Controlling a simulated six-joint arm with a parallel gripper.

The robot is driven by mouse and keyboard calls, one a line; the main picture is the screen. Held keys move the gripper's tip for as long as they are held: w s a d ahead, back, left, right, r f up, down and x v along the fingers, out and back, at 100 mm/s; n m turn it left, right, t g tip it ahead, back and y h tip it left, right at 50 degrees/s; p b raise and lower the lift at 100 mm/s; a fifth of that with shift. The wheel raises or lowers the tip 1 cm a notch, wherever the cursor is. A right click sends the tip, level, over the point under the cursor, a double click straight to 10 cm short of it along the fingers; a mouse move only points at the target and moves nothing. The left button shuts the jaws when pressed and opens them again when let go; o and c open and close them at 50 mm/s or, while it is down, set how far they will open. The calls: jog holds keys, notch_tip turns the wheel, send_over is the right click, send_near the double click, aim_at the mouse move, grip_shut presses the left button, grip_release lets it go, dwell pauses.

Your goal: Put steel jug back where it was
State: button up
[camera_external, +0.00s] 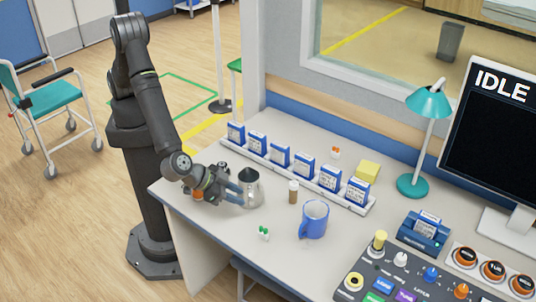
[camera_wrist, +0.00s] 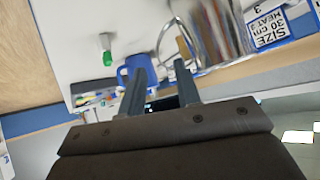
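The steel jug (camera_external: 251,188) stands upright near the left end of the desk in the external view, close in front of my gripper (camera_external: 236,189). In the wrist view the jug (camera_wrist: 213,32) is a reflective body with a thin curved handle at upper centre right. My gripper's two fingers (camera_wrist: 160,82) are apart there, with the handle close to the right fingertip. I see no clear grip on the jug, and cannot tell whether the fingers touch the handle.
A blue mug (camera_external: 313,221), brown bottle (camera_external: 293,193) and small green-and-white items (camera_external: 263,233) stand right of the jug. Behind is a rack (camera_external: 283,171) of blue-and-white cartridges. A yellow block (camera_external: 368,172), teal lamp (camera_external: 412,186) and control panel (camera_external: 400,280) are farther right.

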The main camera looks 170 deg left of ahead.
aim_at(250, 199)
jog(key=v, duration=0.6)
jog(key=shift+d+r, duration=0.2)
jog(key=shift+a, duration=0.1)
jog(key=x, duration=1.2)
jog(key=shift+f, duration=0.2)
jog(key=shift+r, duration=0.1)
